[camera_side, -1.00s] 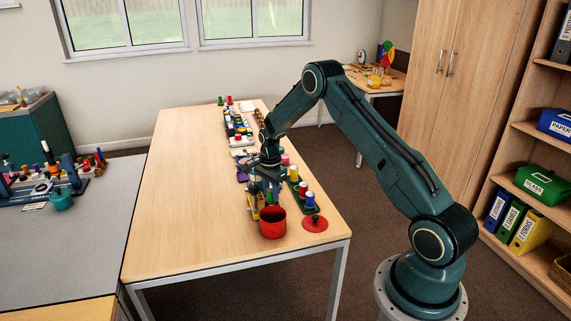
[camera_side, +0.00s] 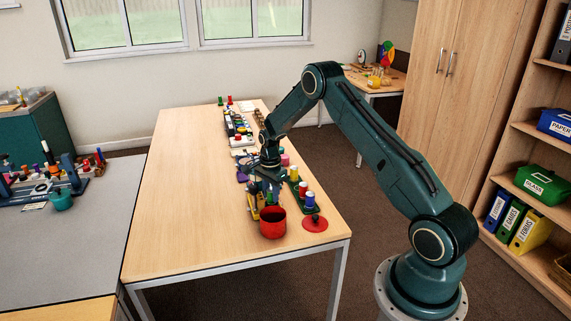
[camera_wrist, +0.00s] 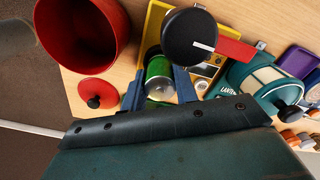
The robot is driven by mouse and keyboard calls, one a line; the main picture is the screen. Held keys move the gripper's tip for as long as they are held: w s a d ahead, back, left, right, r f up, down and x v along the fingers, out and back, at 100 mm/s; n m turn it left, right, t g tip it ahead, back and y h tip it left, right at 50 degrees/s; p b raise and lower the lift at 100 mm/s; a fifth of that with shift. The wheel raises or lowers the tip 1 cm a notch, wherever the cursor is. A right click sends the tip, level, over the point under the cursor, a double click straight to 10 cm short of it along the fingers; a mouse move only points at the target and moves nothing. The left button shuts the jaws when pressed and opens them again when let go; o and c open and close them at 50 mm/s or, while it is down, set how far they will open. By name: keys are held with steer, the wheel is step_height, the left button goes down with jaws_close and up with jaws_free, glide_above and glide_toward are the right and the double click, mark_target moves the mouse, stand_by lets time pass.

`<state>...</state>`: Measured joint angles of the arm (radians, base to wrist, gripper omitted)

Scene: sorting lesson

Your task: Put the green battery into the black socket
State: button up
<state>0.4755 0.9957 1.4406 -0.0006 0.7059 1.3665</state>
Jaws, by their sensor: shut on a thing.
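The green battery (camera_wrist: 158,72) is a short cylinder with a silvery end, held between the two blue fingers of my gripper (camera_wrist: 160,92) in the wrist view. My gripper is shut on it. In the side view my gripper (camera_side: 268,188) is over the near end of the table's row of things, just behind the red pot. A round black thing (camera_wrist: 188,40) with a white strip is right beside the battery, over a yellow tray (camera_wrist: 154,18). I cannot tell whether it is the black socket. The battery's lower part and what lies under it are hidden.
A red pot (camera_side: 273,224) stands close by, with a red lid (camera_side: 315,223) to its right. A green lantern (camera_wrist: 262,88) is right of the battery in the wrist view. A green rack (camera_side: 299,188) holds coloured pieces. The table's left half (camera_side: 190,200) is clear.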

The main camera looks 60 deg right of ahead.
steer(key=shift+f, duration=0.4)
steer(key=o, duration=0.8)
steer(key=shift+c, duration=0.2)
steer(key=shift+r, duration=0.2)
steer(key=shift+r, duration=5.3)
steer(key=shift+r, duration=0.1)
step_height(320, 180, up, 5)
glide_above(271, 189)
steer(key=shift+r, duration=0.4)
